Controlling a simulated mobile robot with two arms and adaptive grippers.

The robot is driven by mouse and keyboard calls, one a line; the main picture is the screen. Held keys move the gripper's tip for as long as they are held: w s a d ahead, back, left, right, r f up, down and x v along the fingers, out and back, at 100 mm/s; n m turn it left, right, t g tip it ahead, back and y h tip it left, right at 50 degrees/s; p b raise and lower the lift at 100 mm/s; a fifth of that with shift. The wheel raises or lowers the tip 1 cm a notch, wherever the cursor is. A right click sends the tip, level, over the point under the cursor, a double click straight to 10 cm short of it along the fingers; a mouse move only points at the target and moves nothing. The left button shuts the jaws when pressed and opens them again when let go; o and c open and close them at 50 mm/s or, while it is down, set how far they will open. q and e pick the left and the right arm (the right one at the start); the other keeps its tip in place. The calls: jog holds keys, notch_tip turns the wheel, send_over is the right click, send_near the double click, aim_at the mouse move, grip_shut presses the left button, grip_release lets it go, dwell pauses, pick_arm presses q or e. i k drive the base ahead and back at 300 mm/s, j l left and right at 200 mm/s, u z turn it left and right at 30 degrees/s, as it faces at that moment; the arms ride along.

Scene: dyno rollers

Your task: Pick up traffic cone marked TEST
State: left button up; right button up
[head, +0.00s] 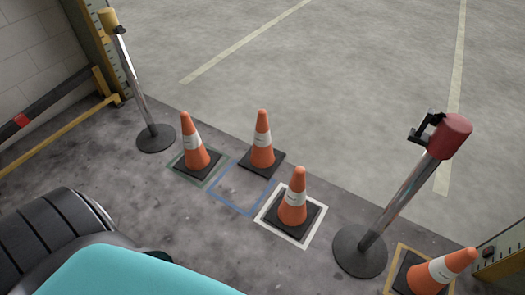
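Several orange cones with white bands and black square bases stand on the dark floor. A left cone (196,160) stands in a green outline, and a back cone (262,157) stands at the far edge of a blue outline. A middle cone (292,212) stands in a white outline. A right cone (437,273) stands in a yellow outline at the lower right, partly cut off by the frame. The bands carry small dark marks too small to read, so I cannot tell which says TEST. Neither of my grippers is in view.
A yellow-topped post (138,88) stands at the left and a red-topped post (400,200) stands between the middle and right cones. The blue outline (224,205) is mostly bare. A ribbed black object (45,230) and a teal surface (130,275) fill the lower left.

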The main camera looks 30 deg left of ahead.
aim_at(261, 159)
jog(key=i+j+u, duration=0.2)
jog(key=i+j, duration=0.45)
jog(key=i, duration=0.1)
